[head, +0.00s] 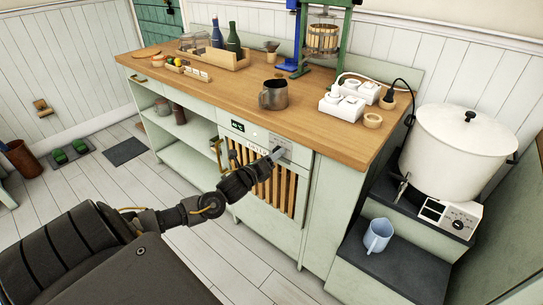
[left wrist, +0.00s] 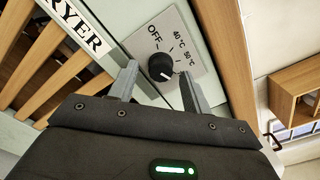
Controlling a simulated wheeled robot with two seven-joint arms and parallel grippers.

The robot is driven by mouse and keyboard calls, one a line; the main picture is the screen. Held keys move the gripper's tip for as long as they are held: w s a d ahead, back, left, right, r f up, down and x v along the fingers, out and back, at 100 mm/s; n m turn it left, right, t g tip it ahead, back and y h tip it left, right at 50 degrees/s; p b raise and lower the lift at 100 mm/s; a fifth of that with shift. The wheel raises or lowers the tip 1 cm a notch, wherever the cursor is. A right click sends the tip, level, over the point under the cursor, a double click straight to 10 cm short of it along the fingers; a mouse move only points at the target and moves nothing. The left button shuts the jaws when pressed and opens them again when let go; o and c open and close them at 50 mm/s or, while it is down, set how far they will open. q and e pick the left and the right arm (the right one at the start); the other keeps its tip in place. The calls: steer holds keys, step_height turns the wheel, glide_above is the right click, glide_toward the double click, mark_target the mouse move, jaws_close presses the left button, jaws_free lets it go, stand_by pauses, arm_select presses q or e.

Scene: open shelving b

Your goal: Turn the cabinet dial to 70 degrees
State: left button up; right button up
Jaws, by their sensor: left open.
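The cabinet dial (left wrist: 161,67) is a round black knob on a light plate (left wrist: 178,45) marked OFF, 40 °C and 50 °C; further marks are hidden or unreadable. A white mark on the knob shows near its lower right. My left gripper (left wrist: 159,76) is open, with one grey finger on each side of the knob. I cannot tell whether the fingers touch it. In the head view my left gripper (head: 277,154) is at the front of the pale green cabinet (head: 319,205), just below the dial plate (head: 280,140). The knob is not clear there. My right gripper is not in view.
A small green display (head: 237,125) and a slatted wooden front (head: 275,188) are near the dial. A metal jug (head: 273,95) and white sockets (head: 349,97) stand on the wooden worktop (head: 215,95). A large white pot (head: 465,140) and blue mug (head: 378,235) are at right.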

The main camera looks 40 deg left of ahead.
arm_select(q)
steer(key=s, duration=1)
steer(key=shift+s, duration=0.4)
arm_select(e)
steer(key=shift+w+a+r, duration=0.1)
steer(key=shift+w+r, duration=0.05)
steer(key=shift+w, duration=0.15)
arm_select(q)
steer(key=shift+d, duration=0.1)
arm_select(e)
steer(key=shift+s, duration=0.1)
